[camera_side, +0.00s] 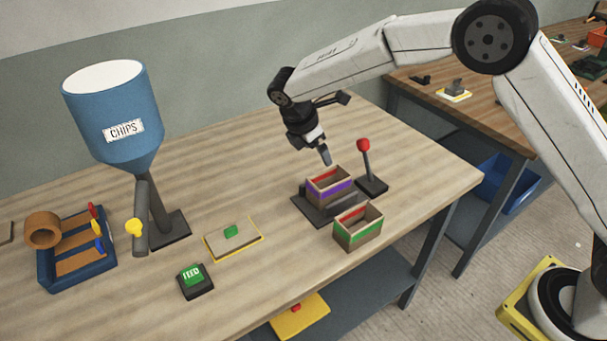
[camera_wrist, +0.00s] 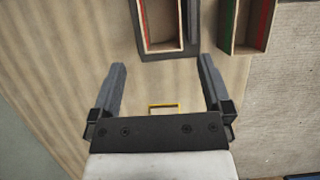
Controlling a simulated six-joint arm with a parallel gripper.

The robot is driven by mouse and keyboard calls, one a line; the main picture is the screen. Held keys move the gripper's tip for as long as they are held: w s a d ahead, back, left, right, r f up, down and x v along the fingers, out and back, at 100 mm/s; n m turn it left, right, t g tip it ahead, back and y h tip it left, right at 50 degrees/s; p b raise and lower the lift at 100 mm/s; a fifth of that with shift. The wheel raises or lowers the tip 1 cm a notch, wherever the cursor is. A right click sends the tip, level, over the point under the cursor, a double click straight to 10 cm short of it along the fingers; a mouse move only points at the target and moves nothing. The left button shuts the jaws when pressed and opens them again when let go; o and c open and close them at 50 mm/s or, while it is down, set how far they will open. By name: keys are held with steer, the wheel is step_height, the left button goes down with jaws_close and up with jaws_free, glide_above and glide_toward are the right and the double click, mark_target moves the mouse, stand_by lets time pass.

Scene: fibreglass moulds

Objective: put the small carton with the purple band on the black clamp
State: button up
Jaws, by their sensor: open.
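The small carton with the purple band (camera_side: 331,189) is open-topped, with a red patch inside. It sits upright on the black clamp (camera_side: 307,208), whose dark base shows around it. In the wrist view this carton (camera_wrist: 146,22) lies just beyond my fingertips, with part of the clamp (camera_wrist: 192,18) beside it. My gripper (camera_side: 325,158) is just behind and above the carton in the side view. In the wrist view my gripper (camera_wrist: 162,66) is open, with nothing between its fingers and bare tabletop below. The carton's far bottom edge is hidden.
A carton with a green band (camera_side: 358,236) stands close in front of the clamp. A red-knobbed lever (camera_side: 364,148) rises at its right. A blue chips hopper (camera_side: 110,105), a green feed button (camera_side: 192,278) and a yellow-edged plate (camera_side: 241,244) are to the left.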

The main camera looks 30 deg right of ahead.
steer(key=s+d+m+t+y, duration=0.1)
steer(key=s+d+m, duration=0.3)
steer(key=s+m, duration=0.5)
steer(key=s+d+m+t+y, duration=0.1)
steer(key=s+d+m+y, duration=0.2)
steer(key=s+m, duration=0.6)
steer(key=s+d, duration=0.2)
steer(key=s, duration=0.4)
steer(key=shift+s+d+t, duration=0.25)
steer(key=shift+d+t, duration=0.05)
